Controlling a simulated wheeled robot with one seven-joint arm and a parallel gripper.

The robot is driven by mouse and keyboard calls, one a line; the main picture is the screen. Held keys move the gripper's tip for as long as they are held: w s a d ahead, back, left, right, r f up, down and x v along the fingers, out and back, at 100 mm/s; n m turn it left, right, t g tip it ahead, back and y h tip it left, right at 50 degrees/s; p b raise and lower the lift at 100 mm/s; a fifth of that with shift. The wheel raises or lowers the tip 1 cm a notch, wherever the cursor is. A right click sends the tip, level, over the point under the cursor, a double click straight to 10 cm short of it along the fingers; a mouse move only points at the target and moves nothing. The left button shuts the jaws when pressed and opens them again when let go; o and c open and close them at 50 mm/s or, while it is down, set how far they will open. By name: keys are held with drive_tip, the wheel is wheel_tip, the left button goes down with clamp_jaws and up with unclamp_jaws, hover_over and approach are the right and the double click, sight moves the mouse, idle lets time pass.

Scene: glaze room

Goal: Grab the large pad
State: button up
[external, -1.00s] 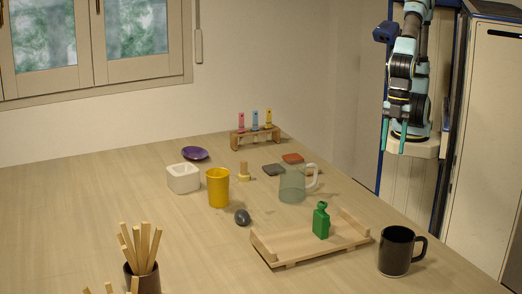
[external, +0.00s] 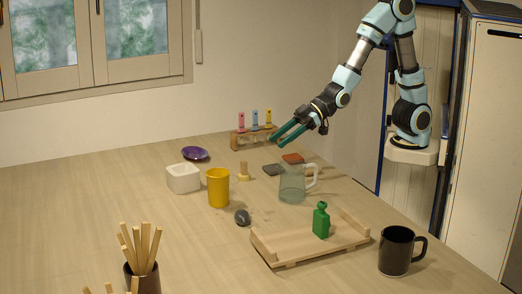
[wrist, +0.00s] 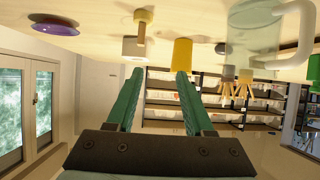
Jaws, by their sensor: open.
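Several flat pads lie near the back right of the table in the external view: a dark grey pad (external: 272,169), a red-orange pad (external: 293,158) and an orange one (external: 311,172) partly behind the glass mug. The grey and red-orange pads look close in size; I cannot tell which is the large one. My gripper (external: 277,142) is open and empty, in the air above the pads, its fingers pointing left and down. In the wrist view my gripper (wrist: 160,72) has nothing between its fingers, and no pad shows there.
A glass mug (external: 292,185) stands just in front of the pads. A wooden stamp (external: 244,172) is to their left, and a rack (external: 240,138) with coloured tags behind. A yellow cup (external: 218,188), white pot (external: 183,178), wooden tray (external: 290,246) and black mug (external: 396,251) stand around.

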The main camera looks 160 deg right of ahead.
drive_tip(key=s+d+h, duration=0.1)
drive_tip(key=s+d, duration=0.1)
drive_tip(key=d, duration=0.1)
approach(244, 174)
drive_tip(key=shift+m+t, duration=0.3)
drive_tip(key=shift+d+r+p+x, duration=0.25)
drive_tip(key=shift+p+x, duration=0.4)
drive_tip(key=shift+x, duration=0.8)
drive_tip(key=shift+d+r+p+x, duration=0.25)
drive_tip(key=shift+p+x, duration=0.35)
drive_tip(key=shift+x, duration=0.9)
drive_tip(key=shift+d+r+p+x, duration=0.1)
drive_tip(key=shift+r+p+x, duration=0.4)
drive_tip(key=shift+x, duration=0.95)
drive_tip(key=shift+s+f, duration=0.1)
drive_tip(key=shift+f, duration=0.1)
clamp_jaws()
